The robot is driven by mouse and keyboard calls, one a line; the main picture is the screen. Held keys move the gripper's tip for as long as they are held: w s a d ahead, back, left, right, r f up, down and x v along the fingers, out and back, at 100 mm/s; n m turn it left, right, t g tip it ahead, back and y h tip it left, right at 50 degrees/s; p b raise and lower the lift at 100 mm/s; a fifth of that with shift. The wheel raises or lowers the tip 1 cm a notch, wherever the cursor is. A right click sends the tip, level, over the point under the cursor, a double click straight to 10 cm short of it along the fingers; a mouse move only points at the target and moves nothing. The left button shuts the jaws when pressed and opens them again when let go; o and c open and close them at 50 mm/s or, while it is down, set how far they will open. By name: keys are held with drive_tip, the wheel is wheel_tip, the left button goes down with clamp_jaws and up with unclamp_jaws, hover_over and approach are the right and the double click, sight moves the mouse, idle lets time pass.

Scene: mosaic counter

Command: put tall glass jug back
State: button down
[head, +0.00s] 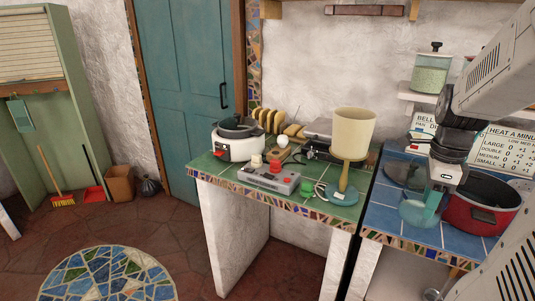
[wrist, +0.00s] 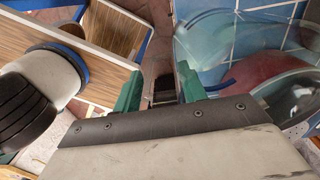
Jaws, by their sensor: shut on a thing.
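The tall glass jug (head: 417,214) is clear, teal-tinted glass and stands out low over the blue-tiled counter at the right in the head view. I cannot tell whether its base touches the tiles. My gripper (head: 438,196) points down at it from above. In the wrist view the green fingers of my gripper (wrist: 158,88) are some way apart, and clear curved glass of the jug (wrist: 215,45) shows at the right finger. My gripper is shut on the jug; the exact part held is hard to make out.
A red pot (head: 480,212) stands close right of the jug on the blue-tiled counter (head: 385,217). A shelf above holds a lidded glass jar (head: 430,76). The green-tiled counter at left carries a lamp (head: 351,140), a white cooker (head: 238,140) and a grey device (head: 268,178).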

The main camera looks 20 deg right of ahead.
drive_tip(key=w+d, duration=0.2)
drive_tip(key=w, duration=0.1)
drive_tip(key=w+d, duration=0.2)
drive_tip(key=w, duration=0.1)
drive_tip(key=w+d+f, duration=0.1)
drive_tip(key=w+d, duration=0.1)
drive_tip(key=w, duration=0.1)
drive_tip(key=shift+w, duration=0.15)
drive_tip(key=shift+f, duration=1.75)
drive_tip(key=shift+f, duration=0.2)
drive_tip(key=c, duration=0.8)
unclamp_jaws()
drive_tip(key=shift+r, duration=0.1)
